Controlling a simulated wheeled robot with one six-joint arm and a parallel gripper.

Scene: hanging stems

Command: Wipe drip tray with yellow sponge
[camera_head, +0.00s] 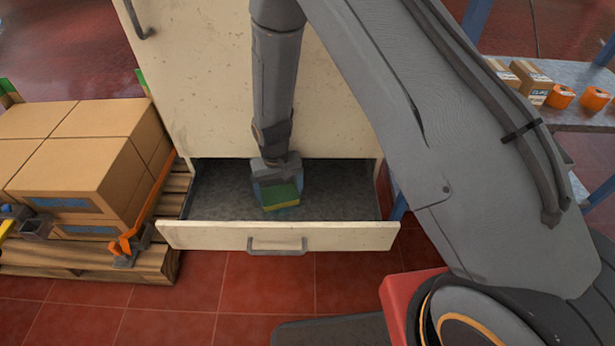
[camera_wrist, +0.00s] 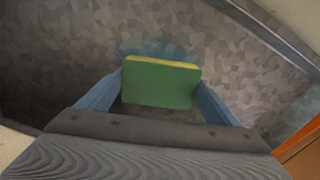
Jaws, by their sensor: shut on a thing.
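The yellow sponge with a green face (camera_head: 281,196) is inside the open drawer at the bottom of the cream cabinet. It also shows in the wrist view (camera_wrist: 160,84), green side toward the camera with a yellow edge along its top. My gripper (camera_head: 278,190) is shut on the sponge, with a blue finger on each side of it (camera_wrist: 160,92). The grey floor of the drawer, seemingly the drip tray (camera_head: 225,196), lies around and below the sponge. I cannot tell whether the sponge touches it.
The drawer's cream front (camera_head: 200,236) with its handle faces the red tiled floor. Cardboard boxes (camera_head: 85,165) on a wooden pallet (camera_head: 90,257) stand close at the left. A grey bench (camera_head: 580,75) with small boxes and orange items is at the right.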

